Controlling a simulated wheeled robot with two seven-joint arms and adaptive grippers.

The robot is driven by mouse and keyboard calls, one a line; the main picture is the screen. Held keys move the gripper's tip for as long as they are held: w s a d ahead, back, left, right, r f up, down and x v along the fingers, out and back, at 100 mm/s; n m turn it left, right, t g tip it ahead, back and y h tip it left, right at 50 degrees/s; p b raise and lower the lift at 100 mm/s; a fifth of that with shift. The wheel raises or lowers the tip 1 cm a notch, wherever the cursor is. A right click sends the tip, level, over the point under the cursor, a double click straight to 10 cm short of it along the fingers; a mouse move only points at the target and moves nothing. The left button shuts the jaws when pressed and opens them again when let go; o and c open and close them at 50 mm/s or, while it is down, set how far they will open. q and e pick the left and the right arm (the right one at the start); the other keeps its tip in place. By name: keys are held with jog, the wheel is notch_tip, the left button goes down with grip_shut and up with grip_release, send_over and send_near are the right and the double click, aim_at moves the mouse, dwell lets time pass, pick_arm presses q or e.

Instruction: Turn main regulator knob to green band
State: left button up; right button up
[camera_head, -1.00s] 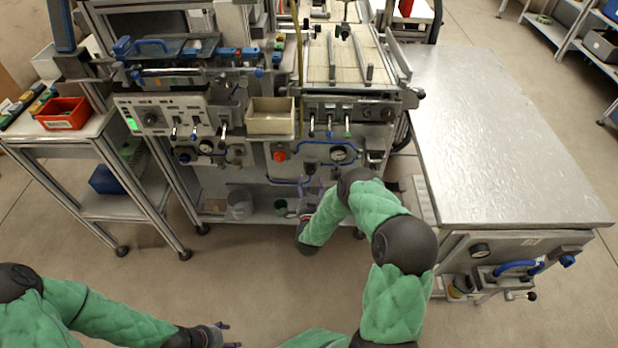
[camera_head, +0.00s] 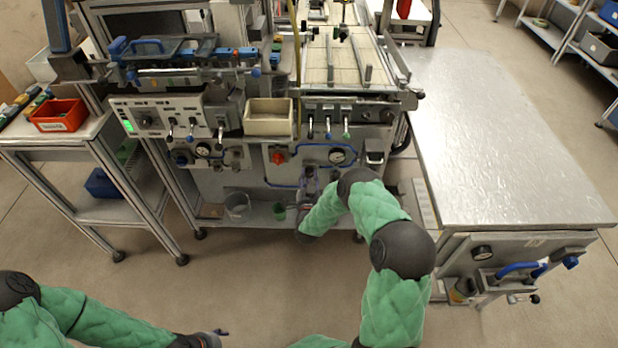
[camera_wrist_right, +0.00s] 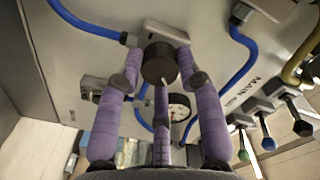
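The black round regulator knob (camera_wrist_right: 159,62) sits on the grey panel in the right wrist view. The purple fingers of my right gripper (camera_wrist_right: 160,66) are around it, one on each side and the third below. The fingers run about parallel and are not visibly clamped. A white-faced gauge (camera_wrist_right: 179,108) is partly hidden behind the fingers; it also shows in the head view (camera_head: 337,156). No green band can be made out. My left gripper (camera_head: 221,332) is low, cut by the frame edge.
Blue hoses (camera_wrist_right: 236,65) run close beside the fingers. Several levers (camera_wrist_right: 267,141) stand to the right in the wrist view, next to a "MAIN AIR" label. A red knob (camera_head: 278,157) is left on the panel. A metal table (camera_head: 500,140) stands at right.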

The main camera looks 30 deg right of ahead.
jog(key=shift+d, duration=0.1)
jog(key=shift+r+n, duration=0.1)
jog(key=shift+n, duration=0.4)
jog(key=o, duration=1.1)
jog(key=shift+o, duration=0.2)
jog(key=shift+s, duration=0.1)
jog(key=v, duration=1.2)
